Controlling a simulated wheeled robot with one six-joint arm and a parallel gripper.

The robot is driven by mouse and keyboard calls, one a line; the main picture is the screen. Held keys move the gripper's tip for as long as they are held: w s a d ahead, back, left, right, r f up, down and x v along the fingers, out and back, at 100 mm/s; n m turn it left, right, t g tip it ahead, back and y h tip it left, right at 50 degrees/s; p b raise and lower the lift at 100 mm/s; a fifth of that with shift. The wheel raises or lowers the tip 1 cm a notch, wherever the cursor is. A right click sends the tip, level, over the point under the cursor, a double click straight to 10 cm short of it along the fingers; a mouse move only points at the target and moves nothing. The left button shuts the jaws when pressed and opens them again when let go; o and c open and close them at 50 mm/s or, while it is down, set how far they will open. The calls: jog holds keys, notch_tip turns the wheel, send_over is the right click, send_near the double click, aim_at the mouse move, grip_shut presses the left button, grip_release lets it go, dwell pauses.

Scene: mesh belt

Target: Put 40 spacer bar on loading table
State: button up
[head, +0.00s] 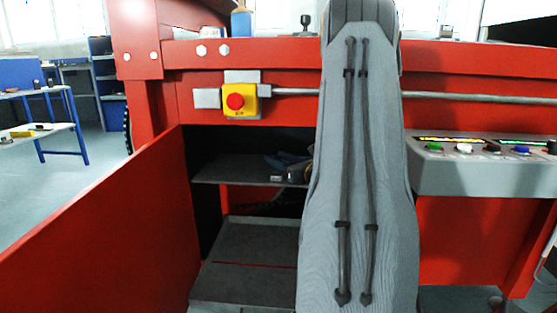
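My grey arm (360,170) rises through the middle of the head view and covers much of the machine behind it. My gripper is out of the picture. I see nothing that I can make out as the 40 spacer bar. I cannot tell which surface is the loading table. A blue-legged table (45,135) with small items on it stands at the far left.
A red machine frame (240,55) fills the view, with a yellow emergency stop box (240,101), a button panel (480,175) at right, and a slanted red panel (110,230) at left. Dark shelves (235,171) sit in its opening. Floor (25,195) shows at left.

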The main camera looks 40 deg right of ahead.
jog(key=s+p, duration=0.1)
jog(key=s, duration=0.3)
jog(key=s+p, duration=0.1)
jog(key=s, duration=0.3)
jog(key=s+a+p, duration=0.1)
jog(key=s+p, duration=0.1)
jog(key=s, duration=0.2)
